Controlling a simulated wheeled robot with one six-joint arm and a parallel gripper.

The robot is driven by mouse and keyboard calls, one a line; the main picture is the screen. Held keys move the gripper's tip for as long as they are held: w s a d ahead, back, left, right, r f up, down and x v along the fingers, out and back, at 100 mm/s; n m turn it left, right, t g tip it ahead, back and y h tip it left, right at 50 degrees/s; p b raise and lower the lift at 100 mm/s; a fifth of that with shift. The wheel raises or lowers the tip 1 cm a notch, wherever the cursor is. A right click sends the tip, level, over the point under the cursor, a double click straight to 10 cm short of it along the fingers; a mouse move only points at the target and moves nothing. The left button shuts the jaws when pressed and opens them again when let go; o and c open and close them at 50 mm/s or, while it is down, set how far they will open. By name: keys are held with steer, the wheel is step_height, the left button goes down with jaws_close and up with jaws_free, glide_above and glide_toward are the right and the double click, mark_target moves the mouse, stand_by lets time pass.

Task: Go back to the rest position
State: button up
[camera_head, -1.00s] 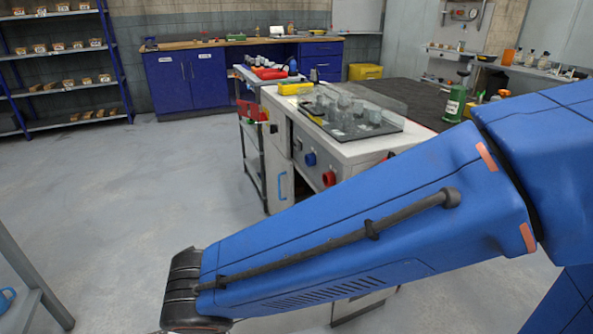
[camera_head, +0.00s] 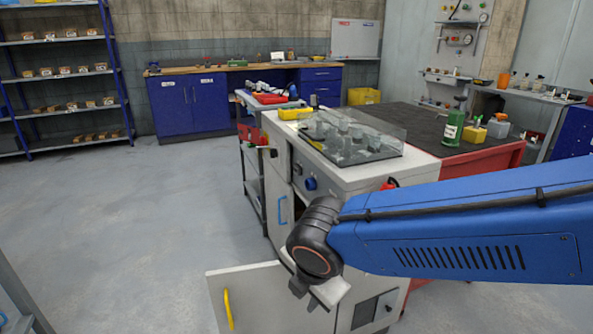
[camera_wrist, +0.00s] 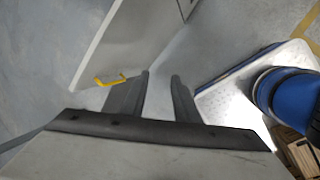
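My gripper (camera_wrist: 160,86) shows in the wrist view with its two dark fingers apart and nothing between them. In the head view it is mostly hidden below my black wrist, in front of the white machine cabinet (camera_head: 362,178). My blue arm reaches in from the right edge. An open white door (camera_head: 250,292) with a yellow handle (camera_head: 228,309) stands low at the cabinet's front. The wrist view shows a white door panel (camera_wrist: 125,45) and its yellow handle (camera_wrist: 110,80) beyond the left finger, apart from it.
A clear-covered case of glassware sits on the cabinet. A dark-topped red table (camera_head: 490,158) behind holds a green bottle (camera_head: 454,125). A blue bench (camera_head: 190,105) and shelves (camera_head: 65,75) stand at the back. The grey floor (camera_head: 140,215) at left is open.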

steer(key=d+r+m, duration=0.3)
steer(key=d+m, duration=1)
steer(key=d, duration=0.3)
steer(key=s+d+m+h, duration=0.1)
steer(key=s+d+m, duration=0.6)
steer(key=d+m, duration=0.4)
steer(key=shift+r+m+t, duration=0.15)
steer(key=shift+m+t, duration=0.25)
steer(key=shift+m, duration=1)
